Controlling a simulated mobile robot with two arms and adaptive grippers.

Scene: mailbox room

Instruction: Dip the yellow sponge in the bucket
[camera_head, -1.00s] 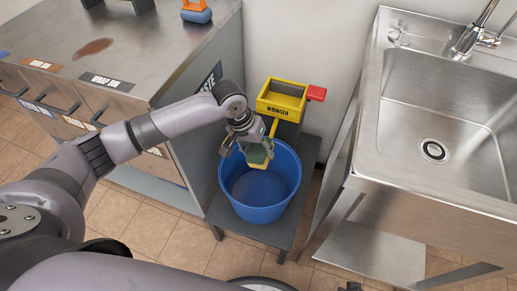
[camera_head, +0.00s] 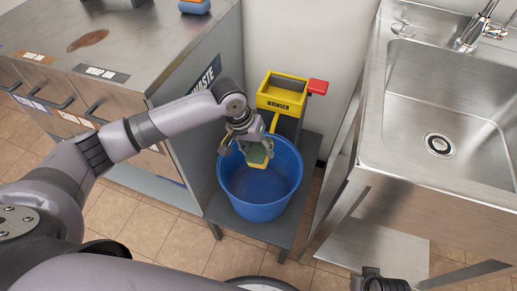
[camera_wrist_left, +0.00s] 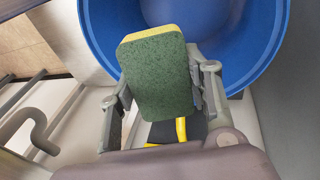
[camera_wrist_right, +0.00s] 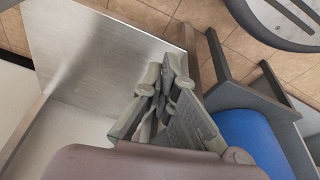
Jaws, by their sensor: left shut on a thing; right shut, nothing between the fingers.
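The yellow sponge (camera_head: 257,156) with a green scouring face is held in my left gripper (camera_head: 252,142). The gripper is shut on its sides, and the sponge hangs over the back part of the blue bucket (camera_head: 262,205). In the left wrist view the sponge (camera_wrist_left: 158,72) shows its green face between the fingers (camera_wrist_left: 160,88), with the bucket (camera_wrist_left: 235,25) beyond. I cannot tell any water in the bucket. My right gripper (camera_wrist_right: 168,75) is shut and empty in the right wrist view, near the bucket (camera_wrist_right: 250,135) and a metal surface. Only its edge shows at the bottom of the head view.
A yellow wringer (camera_head: 282,92) with a red handle (camera_head: 318,86) stands behind the bucket. The bucket sits on a low grey stand (camera_head: 275,233). A steel sink (camera_head: 440,110) is at the right. A steel counter with drawers (camera_head: 140,45) is at the left.

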